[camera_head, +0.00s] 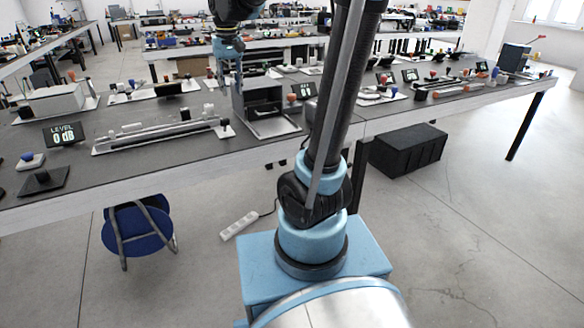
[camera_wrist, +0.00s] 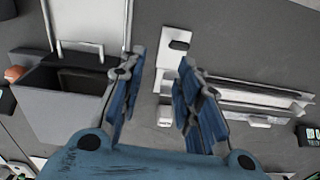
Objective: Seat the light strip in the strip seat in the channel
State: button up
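My gripper (camera_wrist: 162,62) is open, its blue fingers spread wide with nothing between the tips. In the head view my gripper (camera_head: 229,78) hangs above the table, by the right end of the channel fixture. The channel (camera_head: 160,136) is a long, narrow grey fixture on a white base plate. In the wrist view the channel (camera_wrist: 255,108) lies right of the fingers and shows long pale bars with a dark gap. I cannot tell which bar is the light strip or make out the strip seat. A small white block (camera_wrist: 165,117) shows between the fingers.
A grey open bin (camera_head: 264,103) stands right of the channel; in the wrist view the bin (camera_wrist: 42,92) is close to the left finger. Bare dark tabletop (camera_head: 190,155) lies in front of the channel.

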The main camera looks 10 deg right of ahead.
jog(key=s+d+f+m, duration=0.1)
jog(key=s+d+f, duration=0.6)
jog(key=s+f, duration=0.3)
jog(key=s+d+f+t, duration=0.1)
jog(key=s+d+f, duration=0.7)
jog(key=s, duration=0.6)
notch_tip(320, 180, down, 2)
jog(key=shift+s+d+m+t, duration=0.25)
jog(key=shift+d+m+t, duration=0.05)
jog(key=shift+m, duration=0.1)
jog(key=shift+w+f, duration=0.2)
jog(key=shift+w, duration=0.3)
